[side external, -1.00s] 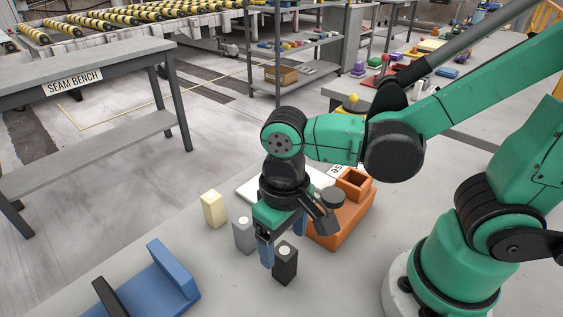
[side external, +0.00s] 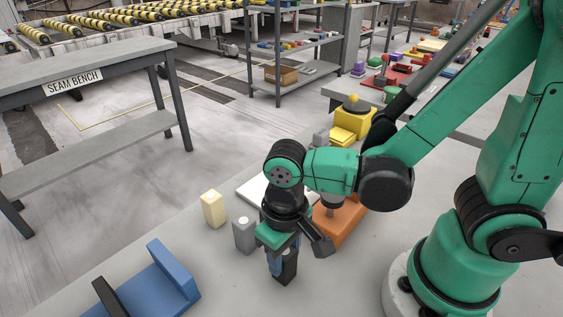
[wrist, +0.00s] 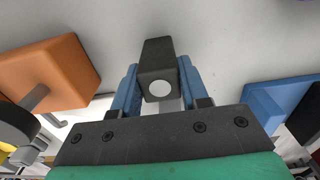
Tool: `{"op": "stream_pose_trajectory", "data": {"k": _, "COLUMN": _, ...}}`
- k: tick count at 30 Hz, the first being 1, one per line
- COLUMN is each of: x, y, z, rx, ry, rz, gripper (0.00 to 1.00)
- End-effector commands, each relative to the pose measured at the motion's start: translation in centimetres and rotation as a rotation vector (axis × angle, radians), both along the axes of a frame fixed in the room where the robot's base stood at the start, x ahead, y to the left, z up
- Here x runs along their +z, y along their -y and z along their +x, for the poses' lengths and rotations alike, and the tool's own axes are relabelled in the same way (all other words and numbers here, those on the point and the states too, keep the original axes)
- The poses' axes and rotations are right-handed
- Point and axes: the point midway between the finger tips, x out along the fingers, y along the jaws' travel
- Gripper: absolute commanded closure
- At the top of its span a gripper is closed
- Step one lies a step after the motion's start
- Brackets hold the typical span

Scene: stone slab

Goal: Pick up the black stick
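The black stick (side external: 287,273) is a dark upright block with a white round spot on its top. In the side view it stands on the slab, partly hidden by my gripper (side external: 281,262). In the wrist view the black stick (wrist: 158,60) is between the two blue fingers of my gripper (wrist: 158,88), with its spotted end facing the camera. The fingers flank it closely on both sides. Hardly any gap shows, and I cannot tell whether they press on it.
A grey block (side external: 244,236) and a cream block (side external: 213,210) stand to the left. A blue angled holder (side external: 168,277) is at the front left. An orange block (side external: 343,221) lies behind my gripper to the right, with yellow pieces (side external: 352,120) beyond.

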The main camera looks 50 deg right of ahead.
Motion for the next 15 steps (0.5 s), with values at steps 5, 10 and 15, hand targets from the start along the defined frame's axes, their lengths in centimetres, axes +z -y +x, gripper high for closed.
{"op": "stream_pose_trajectory", "data": {"k": 5, "x": 0.01, "y": 0.0, "z": 0.0, "rx": 0.0, "ry": 0.0, "rz": 0.0, "gripper": 1.0}}
{"op": "stream_pose_trajectory", "data": {"k": 10, "x": 0.02, "y": -0.01, "z": 0.0, "rx": 0.0, "ry": 0.0, "rz": 0.0, "gripper": 1.0}}
{"op": "stream_pose_trajectory", "data": {"k": 15, "x": 0.35, "y": -0.01, "z": 0.02, "rx": 0.0, "ry": 0.0, "rz": 0.0, "gripper": 1.0}}
